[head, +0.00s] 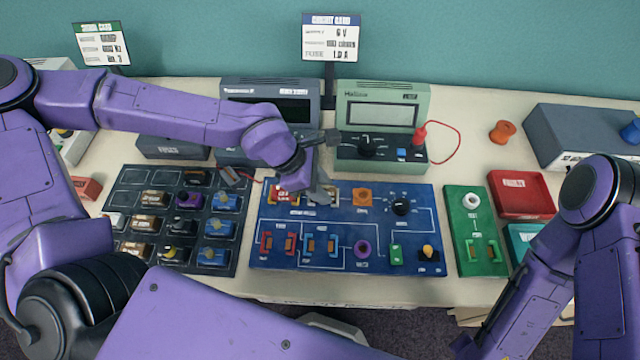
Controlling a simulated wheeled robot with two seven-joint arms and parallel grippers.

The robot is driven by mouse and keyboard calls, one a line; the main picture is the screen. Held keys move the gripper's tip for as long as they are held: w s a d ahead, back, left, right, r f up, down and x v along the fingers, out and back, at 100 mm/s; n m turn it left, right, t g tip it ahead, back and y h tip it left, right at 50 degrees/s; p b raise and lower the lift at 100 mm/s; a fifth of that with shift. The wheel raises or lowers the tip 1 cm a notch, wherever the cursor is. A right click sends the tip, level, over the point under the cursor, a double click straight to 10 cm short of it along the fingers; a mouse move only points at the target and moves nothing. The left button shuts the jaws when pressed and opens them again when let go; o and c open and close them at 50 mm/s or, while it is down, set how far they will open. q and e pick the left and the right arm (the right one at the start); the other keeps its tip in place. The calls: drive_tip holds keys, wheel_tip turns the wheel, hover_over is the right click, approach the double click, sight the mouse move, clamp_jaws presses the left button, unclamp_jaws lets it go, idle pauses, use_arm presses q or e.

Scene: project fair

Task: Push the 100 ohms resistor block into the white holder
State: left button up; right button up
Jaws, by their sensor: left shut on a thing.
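My left gripper (319,191) points down over the upper left part of the blue circuit board (335,272). Its jaws are shut on a small block, mostly hidden by the fingers, whose label I cannot read. The block is at the board's top row, between a red part (281,194) and an orange part (362,197). The white holder is not clearly visible; the gripper covers that spot, so I cannot tell how deep the block sits. My right arm shows at the right edge, but its gripper is out of view.
A dark tray (130,178) with several component blocks lies left of the board. A grey meter (243,96) and a green meter (353,92) stand behind. A green board (465,236), red bin (521,193) and teal bin (521,238) lie to the right.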

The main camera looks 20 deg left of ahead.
use_arm(q)
drive_tip(key=shift+f, duration=0.45)
drive_tip(key=o, duration=1.6)
drive_tip(key=shift+r, duration=0.1)
wheel_tip(320, 180, up, 8)
drive_tip(key=p, duration=0.8)
drive_tip(key=shift+p, duration=0.35)
